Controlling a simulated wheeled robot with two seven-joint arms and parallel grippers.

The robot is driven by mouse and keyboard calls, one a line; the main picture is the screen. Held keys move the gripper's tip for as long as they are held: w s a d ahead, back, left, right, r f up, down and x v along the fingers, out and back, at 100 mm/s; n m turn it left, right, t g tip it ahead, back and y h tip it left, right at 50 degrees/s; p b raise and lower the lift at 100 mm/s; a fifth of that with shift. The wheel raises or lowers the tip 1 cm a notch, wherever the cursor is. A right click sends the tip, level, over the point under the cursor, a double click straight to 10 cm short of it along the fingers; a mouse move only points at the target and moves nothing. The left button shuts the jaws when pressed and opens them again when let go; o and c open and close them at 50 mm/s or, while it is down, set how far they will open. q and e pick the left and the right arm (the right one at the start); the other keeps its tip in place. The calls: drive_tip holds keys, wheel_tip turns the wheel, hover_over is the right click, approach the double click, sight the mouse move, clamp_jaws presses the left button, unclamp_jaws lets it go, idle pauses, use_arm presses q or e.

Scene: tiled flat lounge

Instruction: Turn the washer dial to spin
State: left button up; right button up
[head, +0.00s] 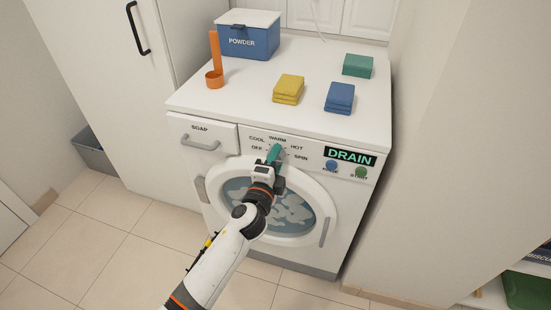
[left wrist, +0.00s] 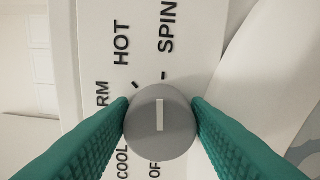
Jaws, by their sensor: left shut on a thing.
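The washer dial (left wrist: 147,135) is a round grey knob with a white line. In the left wrist view that line points up at the tick beside the SPIN label (left wrist: 168,30). The two green fingers of my left gripper (left wrist: 160,118) are shut on the dial, one on each side. In the head view the gripper (head: 274,155) covers most of the dial on the front panel of the white washer (head: 215,169). Labels OFF, COOL, WARM, HOT and SPIN (head: 301,157) surround it. My right gripper is not in view.
The display (head: 350,157) reads DRAIN, above a blue button (head: 331,165) and a green START button (head: 361,172). The soap drawer (head: 203,132) is left of the dial. A powder box (head: 248,41), an orange scoop (head: 214,78) and folded cloths (head: 289,88) sit on top.

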use_arm(q)
drive_tip(key=shift+f+m, duration=0.1)
drive_tip(key=shift+m, duration=0.5)
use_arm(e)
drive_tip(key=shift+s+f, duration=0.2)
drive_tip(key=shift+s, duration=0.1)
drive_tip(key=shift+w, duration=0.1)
use_arm(q)
drive_tip(key=o, duration=0.9)
drive_tip(key=shift+o, duration=0.2)
drive_tip(key=shift+s+a, duration=0.1)
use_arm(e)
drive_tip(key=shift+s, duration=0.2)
